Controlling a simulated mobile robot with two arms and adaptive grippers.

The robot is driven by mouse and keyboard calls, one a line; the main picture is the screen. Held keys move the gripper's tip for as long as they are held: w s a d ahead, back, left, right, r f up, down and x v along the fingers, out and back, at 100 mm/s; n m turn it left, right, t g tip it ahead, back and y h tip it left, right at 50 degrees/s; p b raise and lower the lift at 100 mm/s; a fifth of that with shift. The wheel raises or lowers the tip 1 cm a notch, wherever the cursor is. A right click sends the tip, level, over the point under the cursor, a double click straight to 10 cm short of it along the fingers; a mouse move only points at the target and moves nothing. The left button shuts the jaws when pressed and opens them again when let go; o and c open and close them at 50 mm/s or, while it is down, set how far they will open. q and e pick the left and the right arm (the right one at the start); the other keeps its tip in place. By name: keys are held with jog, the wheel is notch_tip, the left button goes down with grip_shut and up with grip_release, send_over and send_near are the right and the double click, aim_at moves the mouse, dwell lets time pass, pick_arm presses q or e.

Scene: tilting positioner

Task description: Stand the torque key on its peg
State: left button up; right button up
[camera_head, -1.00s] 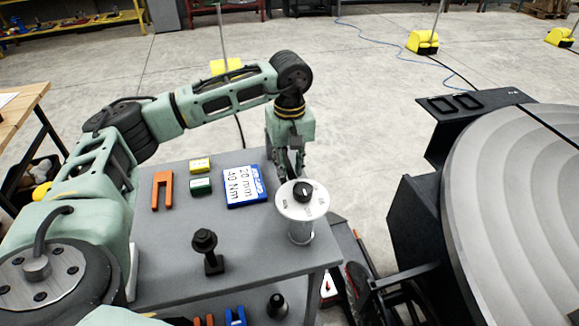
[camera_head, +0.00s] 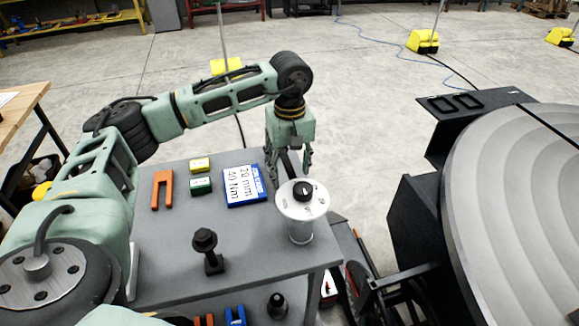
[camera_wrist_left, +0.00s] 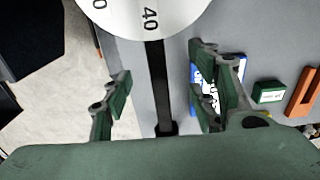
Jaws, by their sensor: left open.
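My left gripper (camera_head: 290,168) is open, pointing down at the far right of the grey table, just behind a round dial. In the left wrist view its fingers (camera_wrist_left: 160,88) are spread. A black bar (camera_wrist_left: 157,90) with a thicker end shows between them; I cannot tell whether it is the torque key or at what depth it lies. A black upright piece (camera_head: 205,245) with a round head and a square foot stands on the table; I cannot tell whether it is the peg. The dial (camera_head: 293,212) is a pale disc with a black knob on a metallic cylinder.
A blue-edged card (camera_head: 243,186) reads 20 mm and 40 Nm. Yellow (camera_head: 200,165) and green (camera_head: 201,186) boxes and an orange fork (camera_head: 162,188) lie on the table. A black cone-like piece (camera_head: 277,305) is at the front. A large round positioner plate (camera_head: 515,205) stands right.

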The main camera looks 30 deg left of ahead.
pick_arm(q)
jog(key=shift+r+p, duration=2.1)
jog(key=shift+r, duration=1.45)
